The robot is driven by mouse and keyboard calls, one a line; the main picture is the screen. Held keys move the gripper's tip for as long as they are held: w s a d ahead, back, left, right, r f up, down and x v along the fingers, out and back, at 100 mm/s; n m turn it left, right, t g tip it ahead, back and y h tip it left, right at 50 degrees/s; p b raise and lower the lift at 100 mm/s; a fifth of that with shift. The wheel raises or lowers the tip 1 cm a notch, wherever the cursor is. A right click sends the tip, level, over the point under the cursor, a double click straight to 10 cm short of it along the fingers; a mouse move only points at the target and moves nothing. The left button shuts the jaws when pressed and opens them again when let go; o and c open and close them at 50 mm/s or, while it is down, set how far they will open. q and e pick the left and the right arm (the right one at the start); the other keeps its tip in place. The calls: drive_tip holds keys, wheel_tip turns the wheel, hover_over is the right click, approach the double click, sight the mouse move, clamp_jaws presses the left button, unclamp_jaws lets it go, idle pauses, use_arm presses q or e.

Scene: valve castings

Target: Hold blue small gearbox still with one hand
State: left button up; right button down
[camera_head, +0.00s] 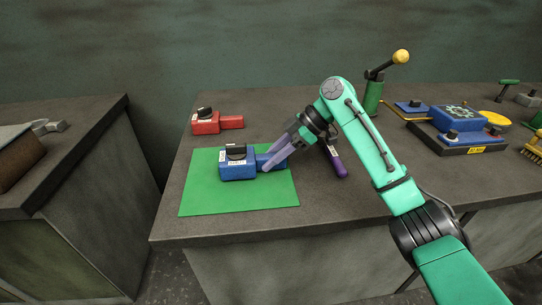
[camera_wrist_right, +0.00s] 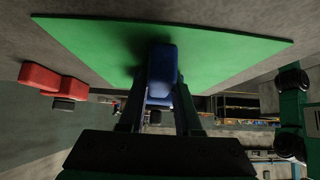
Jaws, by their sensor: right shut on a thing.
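My right gripper (camera_head: 268,161) reaches in from the right and is shut on that right-hand block. In the right wrist view the gearbox's blue end (camera_wrist_right: 162,68) lies between the two fingers, with the mat (camera_wrist_right: 225,48) behind it. The fingers hide part of the block. My left gripper is in neither view.
A red gearbox (camera_head: 206,124) stands behind the mat. A purple part (camera_head: 336,160) lies right of it, partly hidden by my arm. A green post with a yellow-knobbed lever (camera_head: 373,97) and a blue assembly (camera_head: 458,120) stand farther right. The mat's front is clear.

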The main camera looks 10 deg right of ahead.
drive_tip(key=shift+f, duration=0.25)
drive_tip(key=c, duration=0.5)
unclamp_jaws()
drive_tip(key=shift+s, duration=0.1)
drive_tip(key=v, duration=1.2)
